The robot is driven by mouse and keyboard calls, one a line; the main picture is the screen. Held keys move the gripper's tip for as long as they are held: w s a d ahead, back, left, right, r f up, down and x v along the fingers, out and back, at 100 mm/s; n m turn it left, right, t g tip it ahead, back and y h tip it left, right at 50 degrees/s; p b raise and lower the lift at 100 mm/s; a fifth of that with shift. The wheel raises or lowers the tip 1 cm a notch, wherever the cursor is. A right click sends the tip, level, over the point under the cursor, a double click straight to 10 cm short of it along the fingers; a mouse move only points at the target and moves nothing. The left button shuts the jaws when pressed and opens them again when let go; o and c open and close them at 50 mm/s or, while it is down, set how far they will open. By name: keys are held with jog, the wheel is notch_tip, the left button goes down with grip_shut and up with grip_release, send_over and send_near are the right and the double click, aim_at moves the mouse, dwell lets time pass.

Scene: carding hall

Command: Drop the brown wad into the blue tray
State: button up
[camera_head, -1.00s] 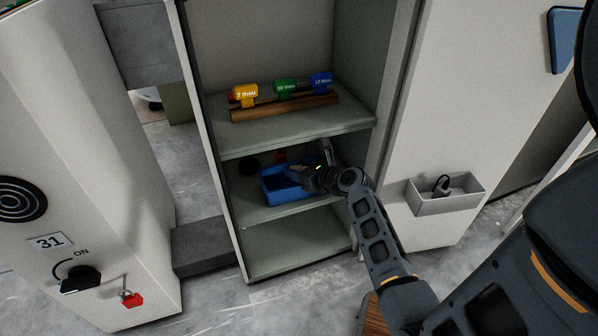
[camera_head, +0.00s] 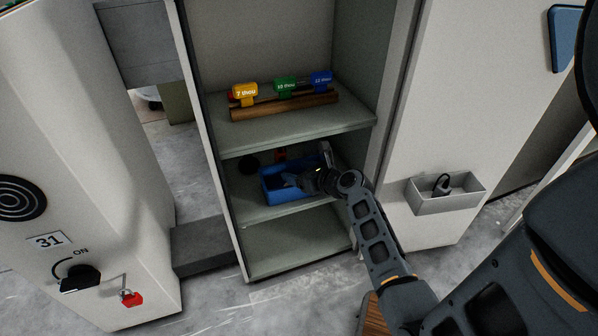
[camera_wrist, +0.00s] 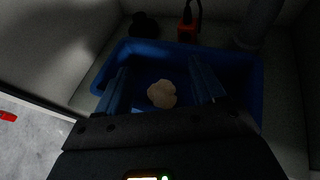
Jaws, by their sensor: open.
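The blue tray (camera_head: 268,189) stands on the middle shelf of the open cabinet; its rim also shows in the wrist view (camera_wrist: 250,98). The pale brown wad (camera_wrist: 162,94) shows in the wrist view inside the tray outline, seemingly on the tray floor. My gripper (camera_wrist: 160,68) is open, with one finger on each side of the wad and a gap to both. In the head view my gripper (camera_head: 297,180) reaches into the tray from the right; the wad cannot be made out there.
A dark round object (camera_wrist: 144,25) and a red item (camera_wrist: 188,28) with a black loop sit behind the tray. The upper shelf (camera_head: 290,122) above my gripper holds yellow, green and blue tagged tools. Cabinet sides bound the space.

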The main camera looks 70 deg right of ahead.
jog(key=shift+r, duration=0.2)
jog(key=r+p+v, duration=0.1)
jog(key=p+v, duration=0.3)
jog(key=v, duration=0.7)
jog(key=s+a+n+g+y, duration=0.1)
jog(key=s+a+n, duration=0.1)
jog(key=a+n, duration=0.7)
jog(key=s+a+n, duration=0.2)
jog(key=a+n, duration=0.5)
jog(key=a, duration=0.3)
jog(key=s+a+r+n+t+y, duration=0.2)
jog(key=s+a+r+n, duration=0.2)
jog(key=a+r+n, duration=0.4)
jog(key=s+a+r+n+t+y, duration=0.1)
jog(key=s+a+r+n+y, duration=0.2)
jog(key=n, duration=1.4)
jog(key=s+a+r, duration=0.2)
jog(key=a+r, duration=0.3)
jog(key=r, duration=0.1)
jog(key=shift+t, duration=0.4)
jog(key=shift+s, duration=0.1)
